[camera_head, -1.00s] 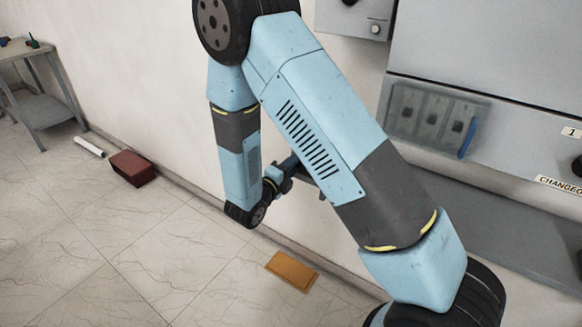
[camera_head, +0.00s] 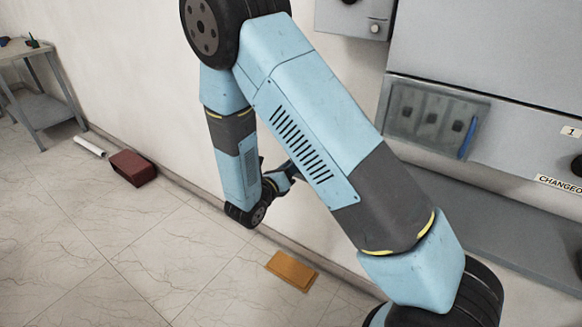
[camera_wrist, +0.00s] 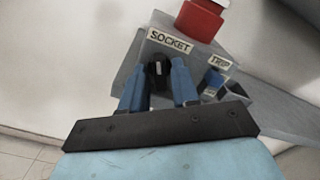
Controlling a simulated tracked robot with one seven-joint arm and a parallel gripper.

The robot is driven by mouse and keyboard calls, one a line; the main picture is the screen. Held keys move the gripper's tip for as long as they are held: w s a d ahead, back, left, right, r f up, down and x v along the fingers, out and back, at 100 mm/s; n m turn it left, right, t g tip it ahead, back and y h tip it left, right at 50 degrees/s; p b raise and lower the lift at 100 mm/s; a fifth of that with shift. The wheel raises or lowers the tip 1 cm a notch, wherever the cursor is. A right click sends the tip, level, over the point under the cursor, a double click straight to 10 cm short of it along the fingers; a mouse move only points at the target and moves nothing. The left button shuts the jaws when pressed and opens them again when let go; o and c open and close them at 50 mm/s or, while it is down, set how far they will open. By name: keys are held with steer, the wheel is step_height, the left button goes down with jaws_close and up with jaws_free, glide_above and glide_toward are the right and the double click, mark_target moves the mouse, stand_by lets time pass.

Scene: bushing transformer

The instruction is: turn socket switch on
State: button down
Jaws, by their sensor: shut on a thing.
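The socket switch (camera_wrist: 158,76) is a black rotary knob with a light mark, under a "SOCKET" label (camera_wrist: 170,41) on a grey panel box in the wrist view. My gripper (camera_wrist: 161,82) has its two blue fingers on either side of the knob, shut on it. In the head view my arm's far end (camera_head: 278,183) is low by the wall; the fingers and the knob are hidden behind my own arm there.
A "TRIP" label (camera_wrist: 220,62) with a blue part (camera_wrist: 213,82) below it sits just right of the gripper. A red block (camera_wrist: 200,18) is above. In the head view, a red box (camera_head: 133,167) and an orange plate (camera_head: 292,270) lie on the floor.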

steer(key=m, duration=0.6)
steer(key=shift+w, duration=0.1)
steer(key=shift+m, duration=0.3)
stand_by(0.3)
steer(key=c, duration=1.1)
jaws_free()
steer(key=v, duration=1.3)
steer(key=shift+s+a, duration=0.2)
steer(key=shift+a, duration=0.05)
